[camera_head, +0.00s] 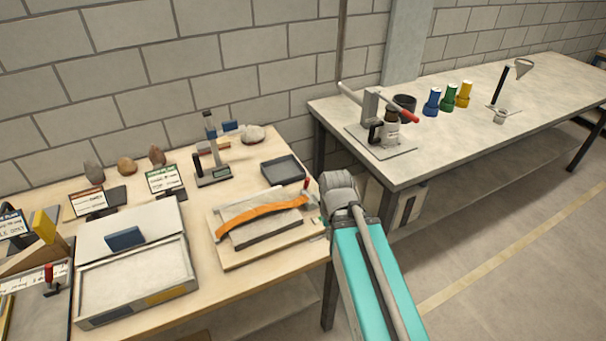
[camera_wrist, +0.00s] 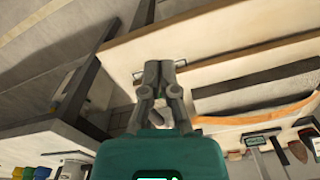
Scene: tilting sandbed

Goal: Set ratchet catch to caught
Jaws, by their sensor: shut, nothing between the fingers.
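My gripper (camera_wrist: 160,68) shows in the wrist view with its two fingers together, shut and empty. The fingertips are close to a short metal bar (camera_wrist: 138,78) at a pale wooden edge; whether they touch it I cannot tell. In the head view my arm hides the gripper, which is by the right edge of the left table. A wooden board (camera_head: 235,260) with a curved orange strip (camera_head: 262,215) lies to the left of my arm. A small red-tipped upright part (camera_head: 306,184) stands at its right. I cannot make out for certain which part is the ratchet catch.
A shallow sand tray (camera_head: 182,296) with a blue block (camera_head: 124,239) is at the left. A dark tray (camera_head: 283,170) lies behind the board. A second table (camera_head: 470,120) at the right holds a lever press (camera_head: 370,105) and coloured bottles. Open floor lies to the right.

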